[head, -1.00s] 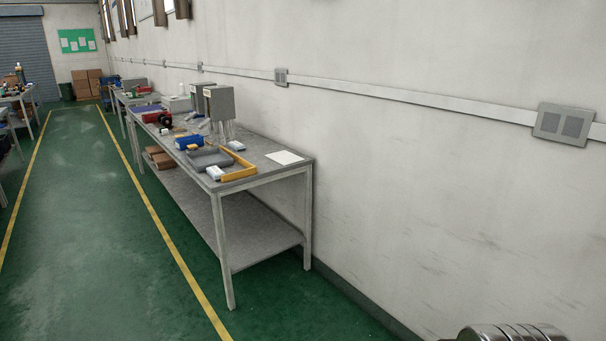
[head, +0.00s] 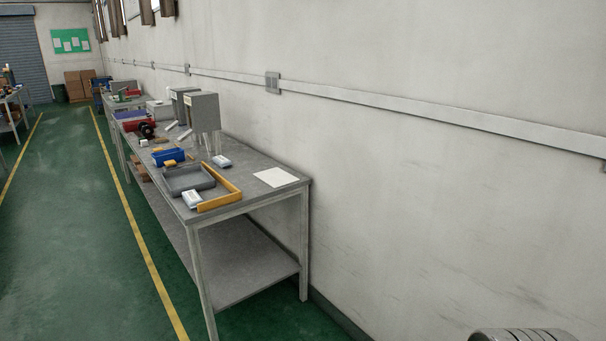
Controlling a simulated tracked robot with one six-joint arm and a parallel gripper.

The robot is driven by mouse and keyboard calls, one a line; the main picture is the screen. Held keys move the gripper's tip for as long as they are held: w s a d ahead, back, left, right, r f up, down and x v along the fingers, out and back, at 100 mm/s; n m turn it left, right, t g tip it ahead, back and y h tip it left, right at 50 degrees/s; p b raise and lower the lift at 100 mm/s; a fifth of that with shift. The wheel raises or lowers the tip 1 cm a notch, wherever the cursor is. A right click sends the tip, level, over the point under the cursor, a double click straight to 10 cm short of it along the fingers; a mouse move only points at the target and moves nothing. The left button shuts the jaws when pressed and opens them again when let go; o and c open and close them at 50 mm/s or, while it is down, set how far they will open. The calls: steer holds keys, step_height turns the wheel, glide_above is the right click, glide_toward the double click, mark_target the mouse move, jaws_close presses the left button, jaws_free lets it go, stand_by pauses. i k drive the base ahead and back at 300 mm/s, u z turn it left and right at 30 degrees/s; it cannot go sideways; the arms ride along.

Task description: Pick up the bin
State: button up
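A small blue bin (head: 168,157) sits on the near workbench (head: 250,191), left of its middle. A shallow grey open tray (head: 190,186) lies just in front of it, and I cannot tell which of the two is the bin meant. Both rest on the bench top, well ahead of me. My gripper is out of view; only a rounded metal part of my own arm shows at the lower right.
A yellow angled strip (head: 222,201) borders the grey tray, with small white-and-blue boxes (head: 192,199) nearby. Grey box-shaped units (head: 202,110) stand behind. A white sheet (head: 277,177) lies at the bench's near right. The wall is close on the right; the green aisle (head: 80,230) is clear.

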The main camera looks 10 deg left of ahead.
mark_target(177, 154)
steer(key=u, duration=0.25)
steer(key=i, duration=1.8)
steer(key=u, duration=0.7)
steer(key=i, duration=0.75)
steer(key=u, duration=0.45)
steer(key=i, duration=1)
steer(key=u, duration=0.05)
